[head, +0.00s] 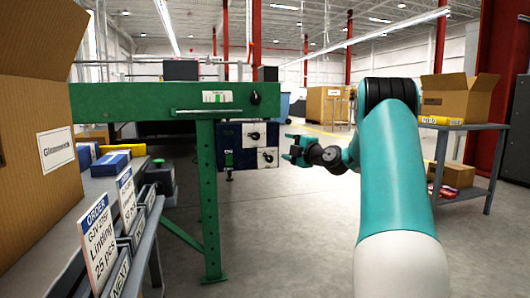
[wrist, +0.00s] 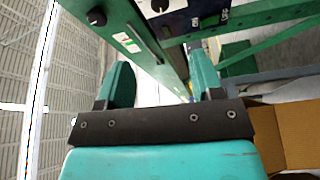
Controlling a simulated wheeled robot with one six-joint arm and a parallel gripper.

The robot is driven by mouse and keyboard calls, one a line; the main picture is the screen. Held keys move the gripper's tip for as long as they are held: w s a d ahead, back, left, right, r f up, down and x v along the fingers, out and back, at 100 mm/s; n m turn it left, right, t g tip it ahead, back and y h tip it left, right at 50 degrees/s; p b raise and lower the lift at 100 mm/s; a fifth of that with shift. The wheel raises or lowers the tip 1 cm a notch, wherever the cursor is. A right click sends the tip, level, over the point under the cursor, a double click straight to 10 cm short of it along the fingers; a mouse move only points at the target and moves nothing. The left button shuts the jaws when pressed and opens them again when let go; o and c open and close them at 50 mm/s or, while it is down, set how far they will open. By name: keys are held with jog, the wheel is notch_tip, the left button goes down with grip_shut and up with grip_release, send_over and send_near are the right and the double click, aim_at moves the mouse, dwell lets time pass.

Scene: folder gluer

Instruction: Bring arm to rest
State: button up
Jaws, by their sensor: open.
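My arm shows in the head view as a teal and white arm with a dark joint, reaching forward on the right side. My gripper (head: 287,150) points left in the middle of that view, over open floor, in front of or beside the blue and white control box (head: 236,146); the exact gap cannot be told. In the wrist view my gripper (wrist: 164,88) has its two teal fingers wide apart. Nothing is held between them. Behind the fingers the green machine beam (wrist: 140,40) shows at a slant.
A green machine frame (head: 150,97) with a leg stands left of centre. A large cardboard box (head: 35,100) and order signs (head: 97,245) are at the left. A grey side table (head: 470,126) bears an open carton (head: 458,98) at the right. The floor (head: 290,230) between is clear.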

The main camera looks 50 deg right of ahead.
jog(key=w+a+f+m+g+y, duration=0.25)
jog(key=a+f+g, duration=0.2)
jog(key=a, duration=0.75)
jog(key=w+a+f+m+g+y, duration=0.1)
jog(key=a+f+m+g+y, duration=0.3)
jog(key=a, duration=0.9)
jog(key=s+a+f+m+g+h, duration=0.2)
jog(key=s+a+f+m+g, duration=0.25)
jog(key=s+a, duration=0.45)
jog(key=s+a+f+m+g+h, duration=0.1)
jog(key=s+a+f+m+g, duration=0.35)
jog(key=s, duration=0.65)
jog(key=s+a+r+n+y+p, duration=0.1)
jog(key=s+a+r+n+p, duration=0.3)
jog(key=r+p, duration=0.4)
jog(key=s+a+r+n+y+p, duration=0.15)
jog(key=s+a+r+p, duration=0.4)
jog(key=r, duration=0.55)
jog(key=s+a+r+n+y+p, duration=0.1)
jog(key=s+a+r+n+p, duration=0.15)
jog(key=a+r+p, duration=0.55)
notch_tip(320, 180, up, 36)
jog(key=d+p, duration=0.1)
jog(key=p, duration=3.3)
jog(key=shift+w+d+f+g, duration=0.25)
jog(key=shift+w+d+g, duration=0.05)
jog(key=shift+w+g, duration=0.15)
